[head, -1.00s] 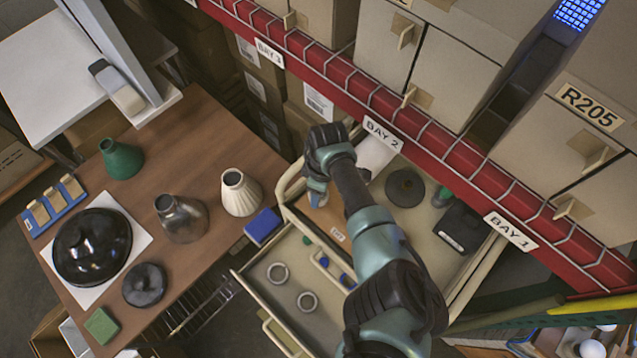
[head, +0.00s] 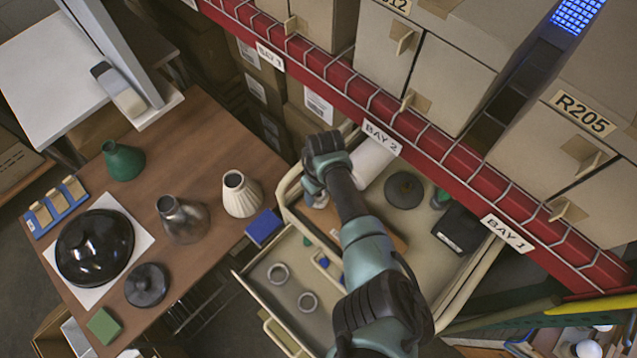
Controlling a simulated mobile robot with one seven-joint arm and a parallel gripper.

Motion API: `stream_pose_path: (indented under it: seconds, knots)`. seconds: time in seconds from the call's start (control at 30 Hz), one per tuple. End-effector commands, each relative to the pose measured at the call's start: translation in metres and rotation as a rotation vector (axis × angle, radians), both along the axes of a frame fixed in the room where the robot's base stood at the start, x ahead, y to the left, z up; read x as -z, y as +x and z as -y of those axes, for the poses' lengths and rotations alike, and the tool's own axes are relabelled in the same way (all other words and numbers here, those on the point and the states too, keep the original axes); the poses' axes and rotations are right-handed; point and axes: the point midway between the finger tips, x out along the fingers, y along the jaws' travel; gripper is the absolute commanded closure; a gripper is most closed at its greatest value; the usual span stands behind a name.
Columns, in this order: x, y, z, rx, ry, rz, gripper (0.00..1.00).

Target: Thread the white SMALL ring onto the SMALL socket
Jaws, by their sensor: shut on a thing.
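My gripper (head: 316,198) points down over the cart top at its left end, seen from above and partly hidden by my wrist. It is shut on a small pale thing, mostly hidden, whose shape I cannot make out. Two pale rings, an upper one (head: 278,273) and a lower one (head: 308,301), lie flat in the open cart drawer (head: 262,297), apart from my gripper. I cannot make out which part is the SMALL socket; the area below my gripper and forearm is hidden.
The cart top holds a dark round base (head: 404,190), a black box (head: 462,228) and a white roll (head: 372,160). The red shelf beam (head: 440,152) runs close behind. The brown table (head: 190,262) at left holds shades, dark domes and a blue block (head: 263,228).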

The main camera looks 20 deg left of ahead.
Motion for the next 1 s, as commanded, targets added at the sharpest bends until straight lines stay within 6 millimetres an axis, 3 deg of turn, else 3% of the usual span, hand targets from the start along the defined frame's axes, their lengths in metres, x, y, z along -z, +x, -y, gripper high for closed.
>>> stream_pose_path:
  seconds: [0.23, 0.53, 0.57, 0.6, 0.67, 1.0]
  knots:
    - [0.0066, -0.0067, 0.0014, 0.271, -0.008, -0.015, 1.00]
    - [0.0065, -0.0064, 0.0016, 0.303, -0.008, -0.014, 1.00]
    - [0.0065, -0.0065, 0.0017, 0.302, -0.008, -0.014, 0.38]
    - [0.0063, -0.0064, 0.0014, 0.302, -0.007, -0.013, 0.31]
    - [0.0056, -0.0056, 0.0011, 0.301, -0.006, -0.012, 0.21]
    - [0.0023, -0.0023, 0.0005, 0.266, -0.001, -0.005, 0.21]
